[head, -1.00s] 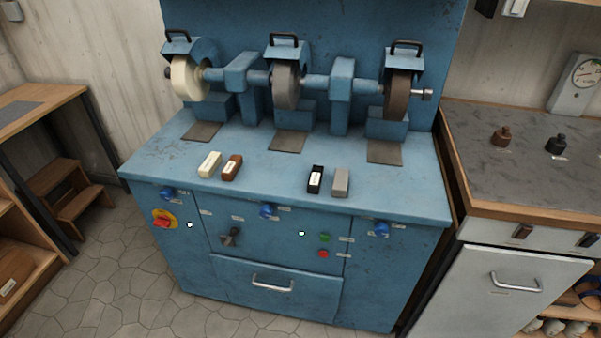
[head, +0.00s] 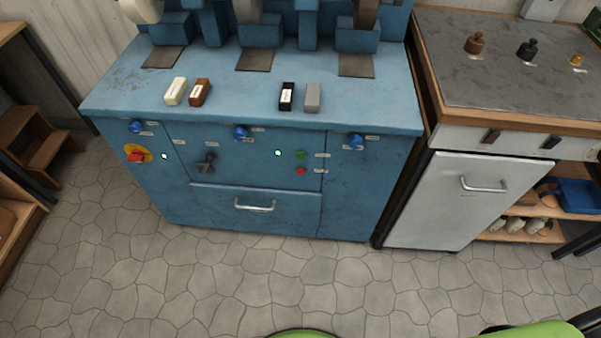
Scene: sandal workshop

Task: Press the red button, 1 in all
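The small round red button (head: 301,171) is on the front panel of the blue grinding machine (head: 250,212), right of its middle. It sits just below a green button (head: 301,154), with a small label beside each. A red rotary switch (head: 137,156) on a yellow plate is on the panel's left side. Neither of my grippers shows in the head view.
Several coloured blocks lie on the machine's top, including a black one (head: 287,96). A drawer handle (head: 255,205) is below the buttons. A grey cabinet (head: 460,205) stands at right. The stone floor (head: 200,285) in front is clear.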

